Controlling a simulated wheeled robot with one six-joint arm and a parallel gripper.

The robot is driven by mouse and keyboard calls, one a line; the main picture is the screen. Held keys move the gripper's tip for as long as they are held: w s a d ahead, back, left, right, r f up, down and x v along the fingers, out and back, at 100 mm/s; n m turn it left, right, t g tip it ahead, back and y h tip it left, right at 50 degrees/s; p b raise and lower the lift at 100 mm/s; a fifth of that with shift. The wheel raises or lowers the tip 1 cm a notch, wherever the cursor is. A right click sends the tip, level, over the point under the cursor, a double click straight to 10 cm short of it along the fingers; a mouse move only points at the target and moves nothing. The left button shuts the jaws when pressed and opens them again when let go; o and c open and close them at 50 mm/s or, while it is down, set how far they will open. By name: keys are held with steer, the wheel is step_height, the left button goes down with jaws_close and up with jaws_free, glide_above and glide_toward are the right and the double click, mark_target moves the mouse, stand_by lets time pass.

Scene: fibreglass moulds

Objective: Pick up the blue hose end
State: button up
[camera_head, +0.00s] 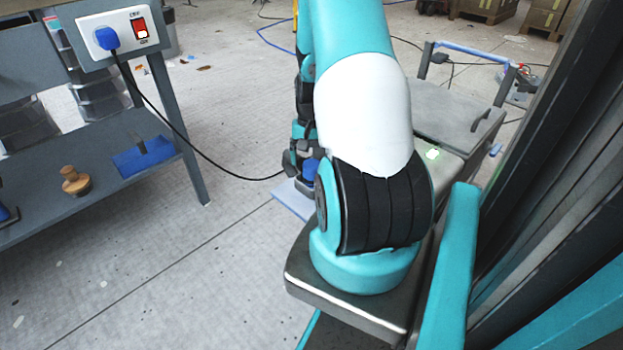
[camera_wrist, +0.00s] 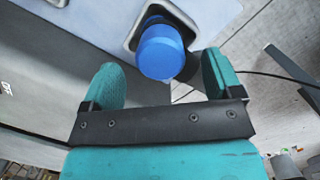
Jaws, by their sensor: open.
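The blue hose end (camera_wrist: 161,50) shows in the wrist view as a blue cylinder standing out of a rounded recess in a pale grey surface (camera_wrist: 100,35). My gripper (camera_wrist: 162,66) has its two teal fingers apart, one on each side of the blue end. I cannot tell whether either finger touches it. In the head view, my arm hides most of this area. A small blue part (camera_head: 309,170) shows beside the dark wrist end of my arm, possibly the same hose end.
A grey bench (camera_head: 90,190) at the left has a white socket box (camera_head: 122,28) with a blue plug and red switch. A black cable (camera_head: 190,145) runs from the plug to behind my arm. A wooden knob (camera_head: 75,181) stands on the lower shelf. Open floor (camera_head: 215,240) lies between.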

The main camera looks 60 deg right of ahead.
steer(key=f, duration=0.1)
steer(key=f+b, duration=0.2)
steer(key=f, duration=0.1)
steer(key=shift+a+f, duration=0.1)
steer(key=shift+a, duration=0.15)
steer(key=c, duration=1.1)
step_height(320, 180, up, 20)
steer(key=p, duration=0.8)
